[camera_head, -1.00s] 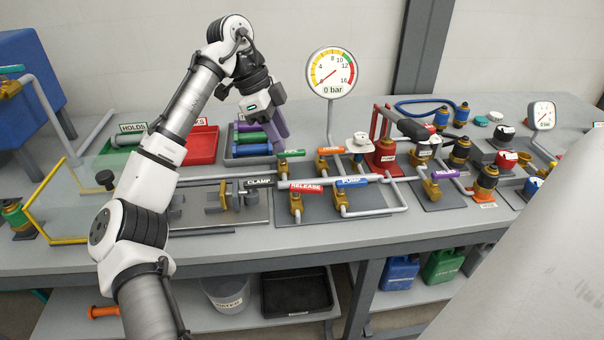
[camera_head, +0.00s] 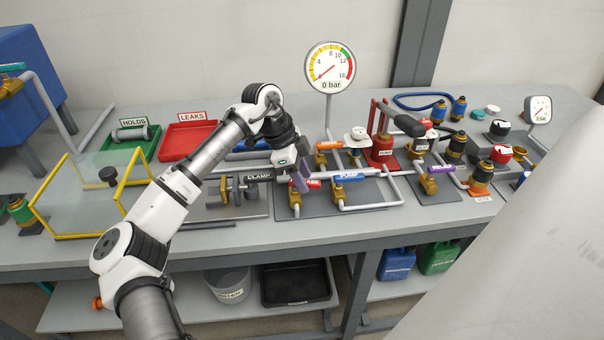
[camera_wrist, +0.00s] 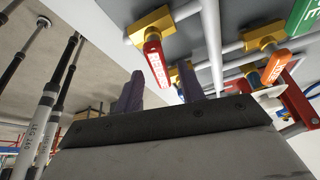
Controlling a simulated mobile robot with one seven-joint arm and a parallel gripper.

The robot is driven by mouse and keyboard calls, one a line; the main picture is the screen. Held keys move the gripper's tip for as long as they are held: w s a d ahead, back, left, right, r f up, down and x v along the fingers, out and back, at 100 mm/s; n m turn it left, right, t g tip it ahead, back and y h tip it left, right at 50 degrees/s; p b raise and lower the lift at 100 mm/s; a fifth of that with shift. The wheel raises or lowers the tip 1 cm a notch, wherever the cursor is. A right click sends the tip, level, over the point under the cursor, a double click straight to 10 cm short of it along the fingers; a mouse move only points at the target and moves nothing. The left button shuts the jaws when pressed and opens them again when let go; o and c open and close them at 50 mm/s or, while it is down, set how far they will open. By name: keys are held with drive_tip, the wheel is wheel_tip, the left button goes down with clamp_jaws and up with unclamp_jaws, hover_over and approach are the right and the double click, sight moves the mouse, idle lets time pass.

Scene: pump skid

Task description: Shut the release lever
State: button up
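The red release lever (camera_head: 314,184) sits on a brass valve (camera_head: 295,199) at the front of the bench. My gripper (camera_head: 301,181) is in front of the lever and hides its left part. In the wrist view the red lever (camera_wrist: 157,66) with white lettering points down between my two purple fingers (camera_wrist: 161,90). The fingers are apart, with a gap between them. I cannot tell whether either finger touches the lever. The big gauge (camera_head: 330,66) reads 0 bar.
The blue pump lever (camera_head: 349,177) is close on the right. The clamp (camera_head: 232,190) is close on the left. Pipes and an orange lever (camera_head: 331,144) lie behind. A red leaks tray (camera_head: 188,141) and green holds tray (camera_head: 128,146) stand at the back left.

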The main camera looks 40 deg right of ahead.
clamp_jaws()
drive_tip(key=shift+w+d+n+t+h+p, duration=0.1)
drive_tip(key=shift+n+t+h+p, duration=0.15)
drive_tip(key=shift+n, duration=0.55)
drive_tip(key=shift+w+d+n+t+h+p, duration=0.15)
drive_tip(key=shift+n+t+p, duration=0.1)
drive_tip(key=shift+n, duration=0.55)
drive_tip(key=shift+a, duration=0.1)
unclamp_jaws()
drive_tip(key=b+v, duration=0.2)
drive_tip(key=v, duration=1.1)
drive_tip(key=shift+r+b, duration=0.35)
drive_tip(key=shift+r, duration=0.1)
